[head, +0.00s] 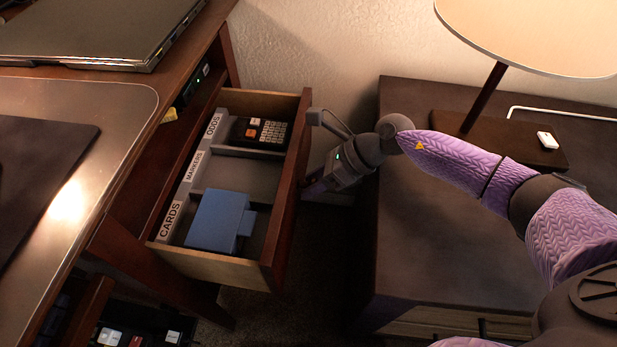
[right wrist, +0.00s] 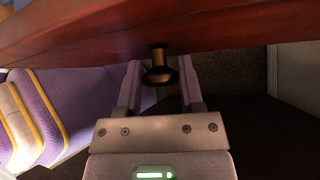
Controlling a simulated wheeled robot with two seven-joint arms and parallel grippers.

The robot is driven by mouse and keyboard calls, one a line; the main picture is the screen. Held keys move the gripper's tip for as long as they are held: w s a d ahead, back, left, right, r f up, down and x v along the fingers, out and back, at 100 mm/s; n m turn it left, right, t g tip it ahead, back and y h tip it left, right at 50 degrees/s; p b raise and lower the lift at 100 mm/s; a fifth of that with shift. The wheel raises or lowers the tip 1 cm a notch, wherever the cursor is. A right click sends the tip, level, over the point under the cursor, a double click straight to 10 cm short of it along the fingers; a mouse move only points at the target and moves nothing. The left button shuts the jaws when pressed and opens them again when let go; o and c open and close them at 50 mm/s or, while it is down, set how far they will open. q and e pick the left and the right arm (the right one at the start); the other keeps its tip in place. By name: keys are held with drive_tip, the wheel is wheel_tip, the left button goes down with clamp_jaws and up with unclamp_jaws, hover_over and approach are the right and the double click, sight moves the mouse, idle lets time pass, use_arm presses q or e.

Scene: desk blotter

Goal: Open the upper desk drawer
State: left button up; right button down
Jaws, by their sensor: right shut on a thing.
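The upper desk drawer (head: 222,265) stands pulled well out from the desk, its inside open to view. Its divided tray carries the labels ODDS, MARKERS and CARDS. A dark round knob (right wrist: 160,70) sits on the drawer's reddish-brown front (right wrist: 215,32) in the right wrist view. My right gripper (head: 312,186) is at the outer face of the drawer front, its fingertips mostly hidden in the head view. In the right wrist view its two fingers (right wrist: 160,82) lie either side of the knob, shut on it. My left gripper is out of view.
A calculator (head: 270,131) lies in the ODDS part and a blue box (head: 214,222) in the CARDS part. A laptop (head: 100,28) rests on the desk. A dark cabinet (head: 420,240) with a lamp (head: 484,95) stands at right. Small items (head: 110,337) lie low at bottom left.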

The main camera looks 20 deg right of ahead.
sight(295, 161)
drive_tip(key=shift+c, duration=1.1)
unclamp_jaws()
wheel_tip(295, 161, up, 10)
drive_tip(key=p, duration=0.6)
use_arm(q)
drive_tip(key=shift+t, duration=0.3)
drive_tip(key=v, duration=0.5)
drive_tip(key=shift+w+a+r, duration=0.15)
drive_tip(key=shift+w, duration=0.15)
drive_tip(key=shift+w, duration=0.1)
